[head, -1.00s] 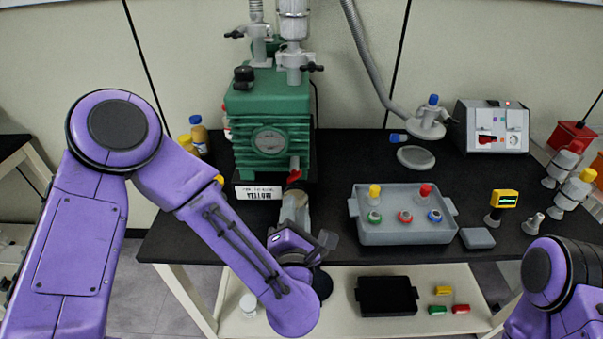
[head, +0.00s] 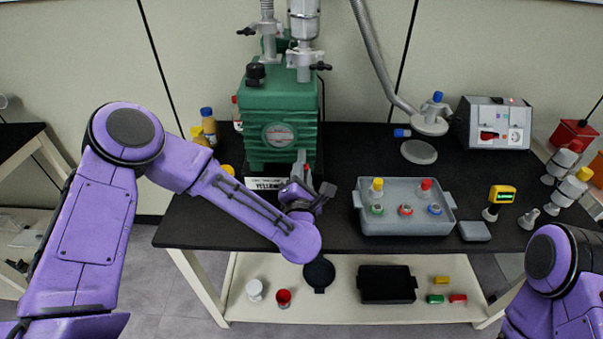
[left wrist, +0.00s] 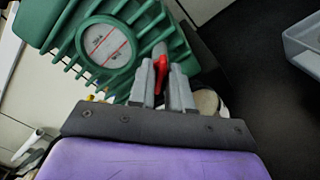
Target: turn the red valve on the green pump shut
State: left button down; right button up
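The green pump (head: 278,120) stands at the back left of the black bench, with a round dial on its front. It also shows at the top of the left wrist view (left wrist: 145,35). The red valve (left wrist: 161,70) is on a pale pipe low on the pump's front. My left gripper (left wrist: 165,82) is at the valve, with one grey finger on each side of the red handle. The gap is narrow, and I cannot tell whether the fingers press on the handle. In the head view my left gripper (head: 303,168) partly hides the valve. My right gripper is out of view.
A white label (head: 266,184) stands below the pump. A grey tray (head: 405,222) with small capped vials is to the right. Brown bottles (head: 208,124) stand left of the pump. A grey box device (head: 492,124) is at the back right. A lower shelf (head: 340,309) holds loose items.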

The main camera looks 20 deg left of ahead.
pick_arm(q)
jog(key=shift+m, duration=0.3)
jog(key=shift+m+b, duration=0.4)
jog(key=shift+m, duration=3.3)
jog(key=shift+f, duration=0.1)
jog(key=c, duration=1.2)
grip_release()
jog(key=shift+c, duration=0.2)
